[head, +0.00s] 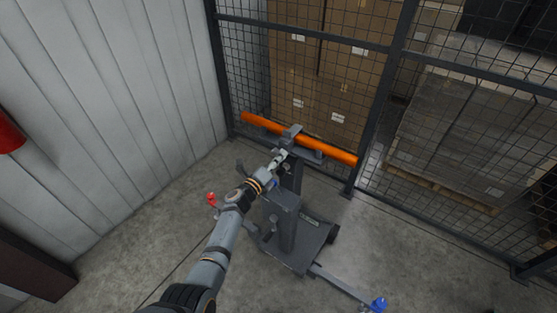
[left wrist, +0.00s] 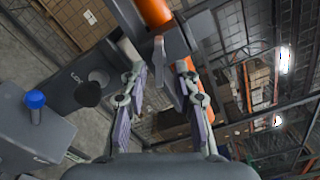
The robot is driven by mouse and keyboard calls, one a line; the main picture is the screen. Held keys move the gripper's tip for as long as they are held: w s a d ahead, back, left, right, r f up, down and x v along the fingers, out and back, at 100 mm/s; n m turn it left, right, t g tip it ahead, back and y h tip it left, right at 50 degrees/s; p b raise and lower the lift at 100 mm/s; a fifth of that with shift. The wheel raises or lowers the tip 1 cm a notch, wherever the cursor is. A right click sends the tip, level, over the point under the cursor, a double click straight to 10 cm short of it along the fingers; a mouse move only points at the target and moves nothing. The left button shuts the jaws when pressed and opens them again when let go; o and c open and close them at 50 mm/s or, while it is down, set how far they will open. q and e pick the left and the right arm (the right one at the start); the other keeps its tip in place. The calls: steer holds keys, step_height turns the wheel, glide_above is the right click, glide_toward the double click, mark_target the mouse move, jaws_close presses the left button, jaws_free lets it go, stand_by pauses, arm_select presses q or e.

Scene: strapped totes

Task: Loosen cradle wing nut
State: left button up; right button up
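An orange tube (head: 318,147) lies across the cradle (head: 291,136) on top of a grey wheeled stand (head: 287,222). My left gripper (head: 279,158) is at the near side of the cradle, just below the tube. In the left wrist view the gripper (left wrist: 162,85) is open, one finger on each side. A grey winged piece, which looks like the wing nut (left wrist: 159,62), stands between the fingertips, with a gap visible on its left. Whether the right finger touches it I cannot tell. The orange tube (left wrist: 154,12) runs behind it. My right gripper is not in view.
The stand carries a blue knob (left wrist: 35,99) and a dark knob (left wrist: 90,92). A red knob (head: 211,198) and a blue-ended leg (head: 378,304) stick out low. A mesh fence (head: 390,90) stands close behind, a corrugated wall (head: 110,90) at left. Floor at front right is clear.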

arm_select(q)
steer(key=shift+s, duration=0.1)
steer(key=v, duration=1.1)
steer(key=shift+s+a, duration=0.25)
steer(key=shift+s, duration=0.1)
